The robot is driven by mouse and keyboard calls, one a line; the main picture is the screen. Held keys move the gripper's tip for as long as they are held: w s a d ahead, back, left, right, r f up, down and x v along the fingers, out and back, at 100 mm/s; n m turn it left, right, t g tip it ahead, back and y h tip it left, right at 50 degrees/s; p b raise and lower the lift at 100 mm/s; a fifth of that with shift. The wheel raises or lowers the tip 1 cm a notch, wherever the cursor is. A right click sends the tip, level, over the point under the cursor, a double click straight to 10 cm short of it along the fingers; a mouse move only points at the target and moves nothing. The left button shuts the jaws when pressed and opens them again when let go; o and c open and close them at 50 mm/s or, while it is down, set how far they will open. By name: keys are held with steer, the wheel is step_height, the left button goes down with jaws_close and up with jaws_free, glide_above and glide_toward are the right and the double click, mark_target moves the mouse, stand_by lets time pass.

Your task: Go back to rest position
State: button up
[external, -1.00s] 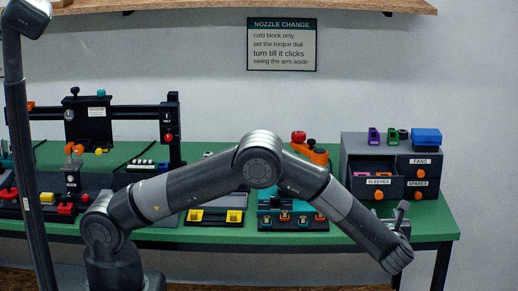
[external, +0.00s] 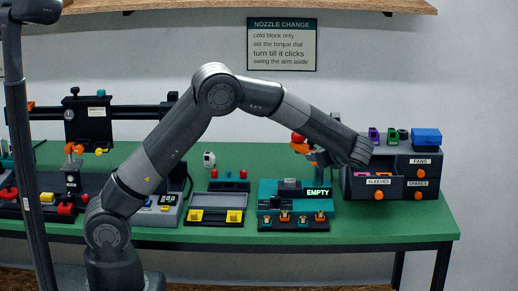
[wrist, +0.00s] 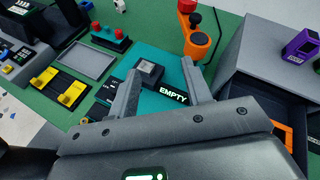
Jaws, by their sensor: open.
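My gripper (wrist: 161,70) is open in the wrist view, its two grey fingers spread apart with nothing held between them. It points down over a teal device (external: 268,190) whose display (external: 319,191) reads EMPTY. A dark block with a grey top (wrist: 149,73) sits on that device and shows between the fingers, apart from them as far as I can tell. In the external view my arm arches over the table, and its wrist hangs just left of the grey drawer unit (external: 350,158); the fingers are mostly hidden there.
The drawer unit's SLEEVES drawer stands open, with coloured parts inside. An orange tool with a red knob (wrist: 192,35) stands behind the teal device. A tray with yellow blocks (wrist: 58,88) lies to the left. A printer frame (external: 90,115) fills the table's left side.

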steer(key=w+a+r+n+g, duration=0.2)
steer(key=a+n+g, duration=0.15)
steer(key=a, duration=0.65)
steer(key=w+a+r+n+g, duration=0.2)
steer(key=a+r+n, duration=0.15)
steer(key=a, duration=0.75)
steer(key=w+a+r+n+g, duration=0.2)
steer(key=a+n, duration=0.2)
steer(key=a, duration=0.6)
steer(key=s+a+n+h, duration=0.3)
steer(key=s+a+n, duration=0.5)
steer(key=a, duration=0.2)
steer(key=s+a+n+h, duration=0.2)
steer(key=s+a+n, duration=0.6)
steer(key=a, duration=0.3)
steer(key=shift+s+a+f+n+h, duration=0.3)
steer(key=shift+s+f+h, duration=0.05)
steer(key=shift+h, duration=0.05)
